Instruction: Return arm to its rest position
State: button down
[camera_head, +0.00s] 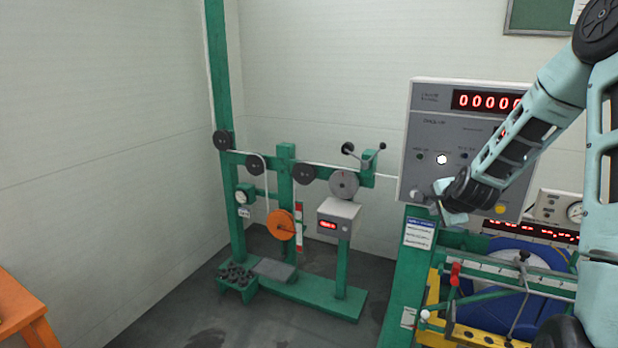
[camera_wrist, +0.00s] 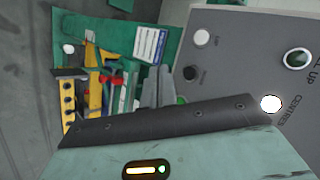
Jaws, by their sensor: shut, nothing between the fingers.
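My arm (camera_head: 540,105) reaches in from the upper right, bent down toward the grey control panel (camera_head: 425,135). My gripper (camera_head: 450,214) is in front of the panel's lower left part, close to its knobs; I cannot tell whether it touches them. In the wrist view the grey fingers of my gripper (camera_wrist: 160,86) show beyond its dark edge, shut and empty. The panel also fills the right of the wrist view (camera_wrist: 230,60), with a lit white button (camera_wrist: 271,103). My arm hides part of the panel's right side.
A green machine frame (camera_head: 405,280) stands below the panel, with a blue reel (camera_head: 520,262) and yellow parts. A green stand with pulleys and an orange wheel (camera_head: 281,225) is at centre left. An orange table corner (camera_head: 25,315) is at lower left.

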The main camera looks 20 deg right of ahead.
jog(key=s+a+f+n+g+y+b, duration=0.1)
jog(key=a+n+g+y+b, duration=0.35)
jog(key=a, duration=1.15)
jog(key=s+a+n+t+y+p, duration=0.1)
jog(key=s+a+n+t, duration=0.1)
jog(key=a+n, duration=0.95)
jog(key=s+a+n+g+b, duration=0.1)
jog(key=s+a+n+g, duration=0.1)
jog(key=s+a, duration=0.45)
jog(key=s+a+n+g, duration=0.2)
jog(key=s+a, duration=0.2)
jog(key=a, duration=0.5)
jog(key=s+a+n+g+b, duration=0.1)
jog(key=s+a+n, duration=0.1)
jog(key=s+n, duration=0.2)
jog(key=s+a+n+g, duration=0.1)
jog(key=s+n, duration=0.3)
jog(key=s, duration=0.7)
jog(key=shift+s+a+f+n+b, duration=0.2)
jog(key=shift+a+n+b, duration=0.15)
jog(key=shift+a, duration=0.5)
jog(key=shift+h, duration=0.25)
